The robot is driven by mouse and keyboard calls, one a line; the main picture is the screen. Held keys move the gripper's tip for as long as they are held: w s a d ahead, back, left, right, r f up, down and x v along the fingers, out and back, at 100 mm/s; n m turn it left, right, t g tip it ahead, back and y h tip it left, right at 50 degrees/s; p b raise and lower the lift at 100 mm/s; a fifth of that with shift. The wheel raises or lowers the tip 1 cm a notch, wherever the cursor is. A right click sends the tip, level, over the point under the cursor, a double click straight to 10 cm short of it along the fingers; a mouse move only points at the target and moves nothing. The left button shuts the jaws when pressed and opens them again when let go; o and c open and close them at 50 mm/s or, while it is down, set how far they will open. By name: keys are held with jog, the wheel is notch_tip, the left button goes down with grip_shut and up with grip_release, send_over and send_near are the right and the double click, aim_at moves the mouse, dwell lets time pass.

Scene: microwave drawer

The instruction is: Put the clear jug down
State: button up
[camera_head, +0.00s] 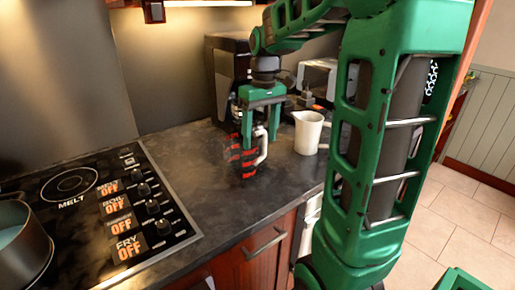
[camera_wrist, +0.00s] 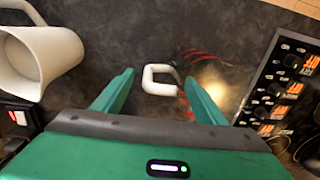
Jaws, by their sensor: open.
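The clear jug (camera_head: 247,163) has red markings and a white handle. In the head view it looks upright, with its base on the dark countertop (camera_head: 228,200). Its see-through body is hard to make out. In the wrist view its white handle (camera_wrist: 158,89) lies between and just beyond the two green fingers. My gripper (camera_head: 262,128) is open over the handle side of the jug, pointing down. In the wrist view my gripper (camera_wrist: 160,77) shows a gap on both sides of the handle; I see no finger pressing on it.
A white jug (camera_head: 307,132) stands close to the right of my gripper. A dark coffee machine (camera_head: 225,70) stands behind. The stove (camera_head: 85,210) with knobs and a pot (camera_head: 22,248) is at left. Bare counter lies between the stove and the clear jug.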

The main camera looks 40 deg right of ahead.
jog(key=r, duration=0.6)
jog(key=shift+d+r, duration=0.2)
jog(key=shift+r, duration=0.05)
